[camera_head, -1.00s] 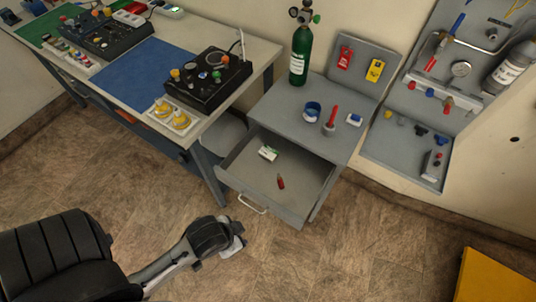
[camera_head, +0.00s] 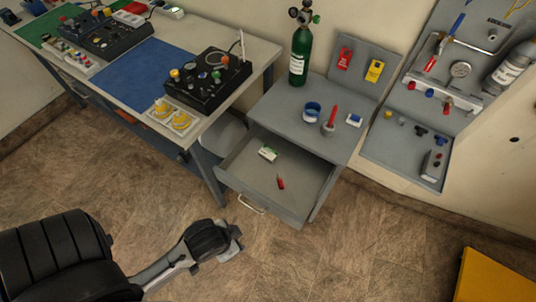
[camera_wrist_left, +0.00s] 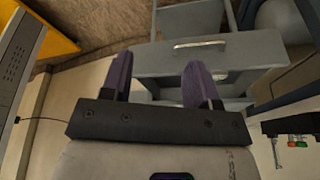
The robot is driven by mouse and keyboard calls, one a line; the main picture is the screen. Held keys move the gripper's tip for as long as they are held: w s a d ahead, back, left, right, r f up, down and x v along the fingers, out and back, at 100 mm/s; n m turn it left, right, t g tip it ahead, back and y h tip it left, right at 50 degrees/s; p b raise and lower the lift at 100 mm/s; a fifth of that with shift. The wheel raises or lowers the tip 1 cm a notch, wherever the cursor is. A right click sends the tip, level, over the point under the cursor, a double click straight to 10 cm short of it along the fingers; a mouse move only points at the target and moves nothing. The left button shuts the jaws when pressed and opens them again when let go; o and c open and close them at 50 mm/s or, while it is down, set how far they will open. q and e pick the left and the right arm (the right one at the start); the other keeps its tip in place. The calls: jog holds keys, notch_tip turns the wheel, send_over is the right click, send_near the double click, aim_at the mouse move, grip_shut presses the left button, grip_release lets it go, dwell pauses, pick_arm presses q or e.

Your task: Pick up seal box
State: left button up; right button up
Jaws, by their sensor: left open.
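A small white and green box (camera_head: 267,153), which may be the seal box, lies in the open drawer (camera_head: 240,178) of the grey cabinet. A small white and blue box (camera_head: 354,120) lies on the cabinet top; I cannot read either label. My left gripper (camera_head: 236,250) is outside the drawer, in front of its handle and apart from both boxes. In the left wrist view my left gripper (camera_wrist_left: 158,80) is open with nothing between its fingers. The drawer front (camera_wrist_left: 190,57) is beyond them there, and neither box can be made out. My right gripper is not in view.
A red marker-like item (camera_head: 281,183) lies in the drawer. A green cylinder (camera_head: 300,55), a blue ring-shaped item (camera_head: 312,110) and a red upright item (camera_head: 331,120) stand on the cabinet top. A workbench (camera_head: 225,105) is at the left. Floor in front is clear.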

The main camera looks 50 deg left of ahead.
pick_arm(q)
jog(key=o, duration=0.5)
jog(key=shift+w, duration=0.1)
